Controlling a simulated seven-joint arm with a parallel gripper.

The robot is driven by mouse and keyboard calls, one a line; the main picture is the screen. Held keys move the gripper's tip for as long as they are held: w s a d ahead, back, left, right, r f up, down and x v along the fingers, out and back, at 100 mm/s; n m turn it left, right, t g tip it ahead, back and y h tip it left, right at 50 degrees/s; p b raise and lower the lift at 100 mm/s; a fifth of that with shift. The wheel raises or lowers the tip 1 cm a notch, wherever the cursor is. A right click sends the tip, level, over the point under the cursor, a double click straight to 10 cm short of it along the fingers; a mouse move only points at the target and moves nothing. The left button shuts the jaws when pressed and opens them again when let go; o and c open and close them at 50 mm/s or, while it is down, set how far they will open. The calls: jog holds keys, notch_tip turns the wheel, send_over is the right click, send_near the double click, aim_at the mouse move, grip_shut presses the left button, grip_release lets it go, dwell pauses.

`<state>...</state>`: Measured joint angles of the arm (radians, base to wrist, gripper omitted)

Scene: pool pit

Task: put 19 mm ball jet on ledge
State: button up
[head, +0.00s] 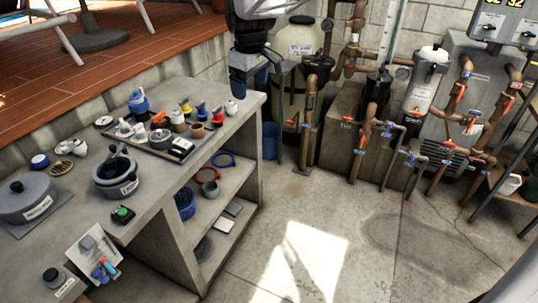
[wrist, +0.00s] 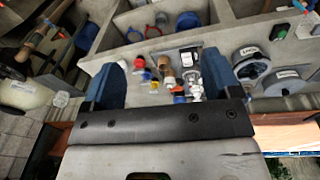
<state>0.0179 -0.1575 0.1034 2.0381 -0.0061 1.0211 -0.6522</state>
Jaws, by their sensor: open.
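Several small fittings, with red, blue, yellow, brown and white parts, stand on and around a dark tray (head: 170,151) at the back of the concrete counter (head: 75,205). I cannot tell which one is the 19 mm ball jet; one candidate is a white fitting (head: 124,128) at the tray's left. The fittings also show between my fingers in the wrist view, with a brown one (wrist: 168,82) near the middle. My gripper (head: 250,84) hangs beyond the counter's far right corner, apart from the fittings. Its blue fingers (wrist: 163,66) are wide apart and empty. I cannot identify the ledge.
A grey pot (head: 117,184), a lidded grey canister (head: 27,204) and a green-button box (head: 123,214) stand on the counter. Shelves below hold a blue basket (head: 185,203) and rings. Pipes and a cream tank (head: 300,40) stand beyond my gripper. The floor ahead is clear.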

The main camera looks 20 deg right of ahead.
jog(key=s+f+m, duration=0.3)
jog(key=s+f, duration=0.1)
jog(key=s, duration=1.1)
jog(key=s+f+m+t, duration=0.1)
jog(key=s+f+m, duration=0.2)
jog(key=s, duration=1.1)
jog(key=shift+s+a+f+m, duration=0.35)
jog(key=shift+s+m, duration=0.05)
jog(key=shift+m, duration=0.4)
